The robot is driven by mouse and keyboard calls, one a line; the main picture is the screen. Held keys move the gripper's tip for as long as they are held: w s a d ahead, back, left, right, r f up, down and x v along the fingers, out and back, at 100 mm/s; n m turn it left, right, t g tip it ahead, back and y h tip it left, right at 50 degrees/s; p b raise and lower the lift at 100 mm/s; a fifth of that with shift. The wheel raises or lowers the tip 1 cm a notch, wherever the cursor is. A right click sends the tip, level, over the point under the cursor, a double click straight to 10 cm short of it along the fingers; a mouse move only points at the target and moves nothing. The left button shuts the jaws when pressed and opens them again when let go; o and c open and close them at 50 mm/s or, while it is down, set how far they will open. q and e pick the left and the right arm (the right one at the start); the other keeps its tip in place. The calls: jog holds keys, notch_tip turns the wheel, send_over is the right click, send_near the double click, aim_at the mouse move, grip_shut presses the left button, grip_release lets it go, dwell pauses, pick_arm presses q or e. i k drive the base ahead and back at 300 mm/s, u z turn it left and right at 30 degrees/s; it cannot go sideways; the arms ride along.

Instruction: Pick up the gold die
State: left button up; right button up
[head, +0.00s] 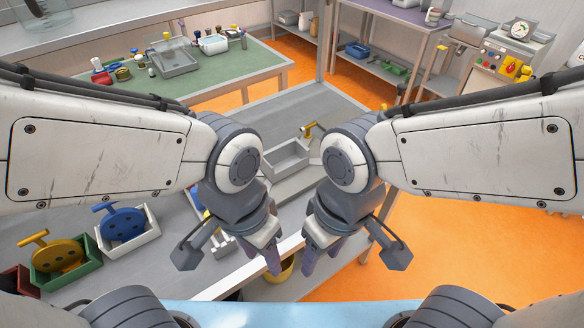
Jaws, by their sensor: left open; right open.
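The gold die (58,257) is a round gold plate with dark holes and a bar handle standing up from it. It sits in a green box (88,270) at the lower left of the head view, on the grey bench. My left gripper (266,254) hangs near the bench's front edge, well to the right of the gold die, open and empty. My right gripper (318,258) hangs beside it, a little further right, also open and empty. Neither touches the die.
A blue die (122,224) sits in a white box (145,244) just right of the green box. A red box (14,282) is at the left edge. A grey tray (288,158) lies between my arms. A yellow round object (284,268) is below my grippers.

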aim_at(62, 257)
jog(key=u, duration=1.6)
jog(key=k, duration=1.2)
jog(key=u, duration=1)
jog(key=i, duration=1.8)
jog(key=z, duration=0.95)
